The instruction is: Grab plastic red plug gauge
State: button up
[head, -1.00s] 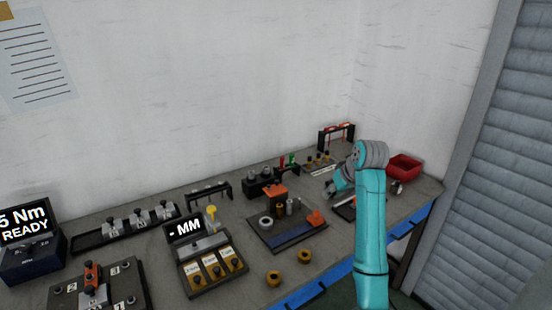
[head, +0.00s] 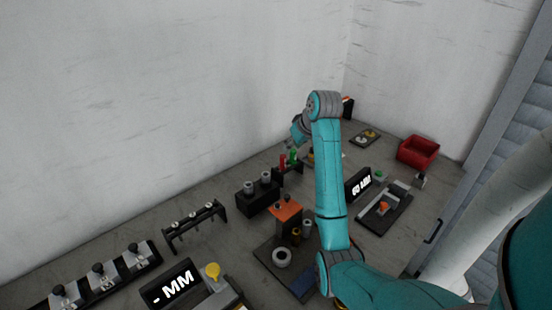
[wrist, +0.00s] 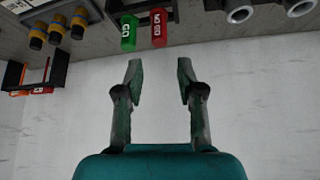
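A red plug gauge (head: 283,160) stands upright beside a green one (head: 293,155) in a small black holder at the back of the bench, left of my arm. The wrist view appears upside down. There the red gauge (wrist: 159,28) and the green gauge (wrist: 128,33) show white lettering at the top. My gripper (wrist: 160,65) is open and empty, its fingertips pointing towards the gauges but apart from them. In the head view my gripper is mostly hidden behind my wrist.
In the wrist view, yellow-banded dark pins (wrist: 57,28) and a black rack with red-orange pieces (wrist: 42,88) lie left. Grey cylinders (wrist: 238,10) are at upper right. In the head view, a black block with grey cylinders (head: 258,197) stands near the gauges, and a red bin (head: 418,151) sits back right.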

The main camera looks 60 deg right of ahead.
aim_at(283, 156)
jog(key=x, duration=1)
jog(key=shift+w+d+f, duration=0.15)
jog(key=shift+w+d, duration=0.05)
jog(key=shift+w, duration=0.1)
grip_shut()
